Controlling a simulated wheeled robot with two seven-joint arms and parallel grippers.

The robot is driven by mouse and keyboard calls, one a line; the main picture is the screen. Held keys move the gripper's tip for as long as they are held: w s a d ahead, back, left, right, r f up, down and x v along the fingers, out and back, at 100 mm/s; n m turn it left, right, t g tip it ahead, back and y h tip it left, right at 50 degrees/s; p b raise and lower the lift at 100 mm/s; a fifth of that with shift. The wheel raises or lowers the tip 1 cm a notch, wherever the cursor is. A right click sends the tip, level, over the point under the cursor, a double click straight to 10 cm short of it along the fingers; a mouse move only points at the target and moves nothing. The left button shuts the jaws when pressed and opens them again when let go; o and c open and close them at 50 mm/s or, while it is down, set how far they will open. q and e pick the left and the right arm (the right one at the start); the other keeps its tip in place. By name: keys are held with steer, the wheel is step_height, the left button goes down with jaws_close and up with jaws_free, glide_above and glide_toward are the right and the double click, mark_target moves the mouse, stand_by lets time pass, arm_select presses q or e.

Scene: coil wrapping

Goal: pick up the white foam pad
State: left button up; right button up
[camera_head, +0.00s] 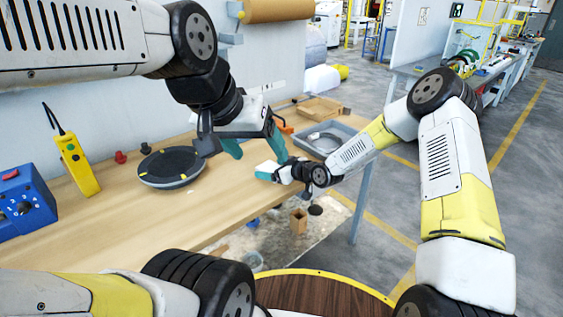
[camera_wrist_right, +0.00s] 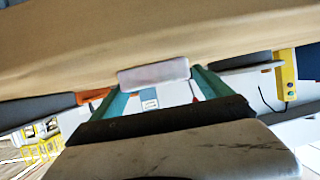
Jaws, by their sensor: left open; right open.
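The white foam pad (camera_wrist_right: 153,75) shows in the right wrist view as a pale rounded block against the tan tabletop, between the teal fingertips of my right gripper (camera_wrist_right: 160,88). In the head view the pad (camera_head: 266,166) is a small white patch near the table's front edge, partly hidden by my right gripper (camera_head: 268,174). The right fingers are open, one on each side of the pad; I cannot tell whether they touch it. My left gripper (camera_head: 256,148) is open and empty above the table, just behind and left of the pad, its teal fingers spread and pointing down.
On the wooden table (camera_head: 130,220) are a black round turntable (camera_head: 170,166), a yellow handheld controller (camera_head: 73,160), a blue box (camera_head: 22,205), red knobs (camera_head: 120,157) and a grey tray (camera_head: 325,137) at the right end. The table's middle is clear. My two grippers are close together.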

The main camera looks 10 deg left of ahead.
steer(key=shift+w+a+f, duration=0.15)
steer(key=shift+a, duration=0.1)
steer(key=c, duration=1.4)
